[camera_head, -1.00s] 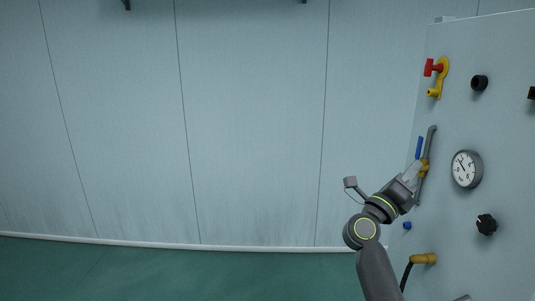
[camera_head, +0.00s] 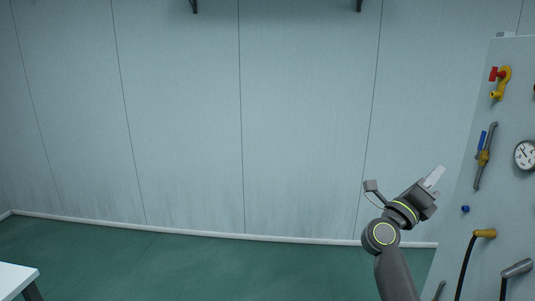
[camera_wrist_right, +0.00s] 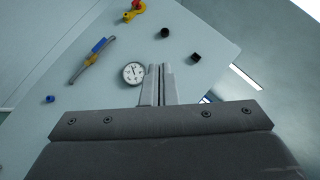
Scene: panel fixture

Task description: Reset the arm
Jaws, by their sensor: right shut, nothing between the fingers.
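My right gripper (camera_head: 434,177) is shut and empty, held in the air to the left of the panel (camera_head: 477,213) in the head view. Its fingers also show in the right wrist view (camera_wrist_right: 160,82), pressed together, with the panel beyond them. The blue-handled valve (camera_head: 484,155) on the panel is apart from the gripper; it also shows in the right wrist view (camera_wrist_right: 92,58). My left gripper is not in view.
The panel carries a red and yellow valve (camera_head: 500,82), a round gauge (camera_head: 525,155), a small blue knob (camera_head: 465,209) and a yellow connector with a black hose (camera_head: 484,234). A white table corner (camera_head: 16,279) stands at lower left. Floor between is clear.

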